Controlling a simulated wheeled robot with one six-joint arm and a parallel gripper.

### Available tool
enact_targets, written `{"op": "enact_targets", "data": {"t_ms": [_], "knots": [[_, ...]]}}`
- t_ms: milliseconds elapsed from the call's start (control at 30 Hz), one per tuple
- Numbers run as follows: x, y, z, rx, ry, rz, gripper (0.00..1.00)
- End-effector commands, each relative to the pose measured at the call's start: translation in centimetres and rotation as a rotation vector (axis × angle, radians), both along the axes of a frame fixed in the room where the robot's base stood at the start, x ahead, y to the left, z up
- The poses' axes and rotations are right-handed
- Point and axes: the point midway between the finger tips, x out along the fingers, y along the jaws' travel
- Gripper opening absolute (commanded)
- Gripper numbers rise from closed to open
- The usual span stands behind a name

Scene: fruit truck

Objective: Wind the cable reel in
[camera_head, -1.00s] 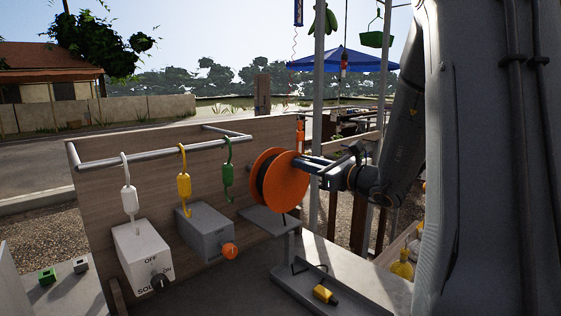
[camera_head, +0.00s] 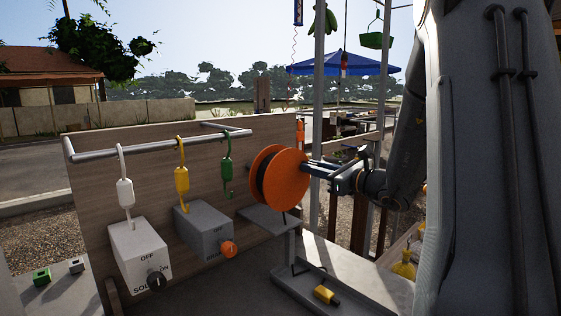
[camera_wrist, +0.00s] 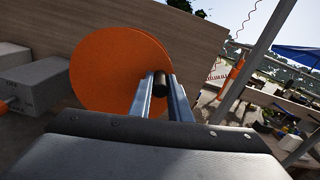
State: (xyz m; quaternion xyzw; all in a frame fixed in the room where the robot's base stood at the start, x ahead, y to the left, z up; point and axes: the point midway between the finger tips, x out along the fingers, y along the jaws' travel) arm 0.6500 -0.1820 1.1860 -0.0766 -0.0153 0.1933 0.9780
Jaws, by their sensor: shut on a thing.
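The orange cable reel (camera_head: 284,177) has two round flanges with a dark gap between them, and it stands by the wooden panel, above a small grey shelf. In the wrist view its orange face (camera_wrist: 112,72) fills the upper left. My gripper (camera_head: 311,168) reaches in from the right at the reel's outer face. In the wrist view my gripper (camera_wrist: 160,92) is shut on a dark crank handle (camera_wrist: 160,82) near the reel's right rim. A yellow plug (camera_head: 326,295) lies on the grey tray below. Any cable between plug and reel is hard to make out.
White, yellow and green hooks (camera_head: 182,180) hang on a metal rail (camera_head: 150,147) left of the reel. Two grey switch boxes (camera_head: 138,255) with knobs stand below them. A metal post (camera_head: 318,120) rises behind my gripper. Yellow bottles (camera_head: 404,266) stand at the right.

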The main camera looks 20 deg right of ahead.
Motion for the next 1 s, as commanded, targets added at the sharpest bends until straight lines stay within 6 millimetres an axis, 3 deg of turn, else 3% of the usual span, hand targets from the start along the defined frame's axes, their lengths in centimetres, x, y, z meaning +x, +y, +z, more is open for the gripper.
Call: {"op": "enact_targets", "data": {"t_ms": [367,700,1000], "knots": [[0.1,-0.2,-0.3,-0.001,0.000,0.000,0.12],[0.4,-0.8,-2.5,0.000,0.001,0.001,0.12],[0.3,-0.8,-2.5,0.000,0.001,0.001,0.12]]}}
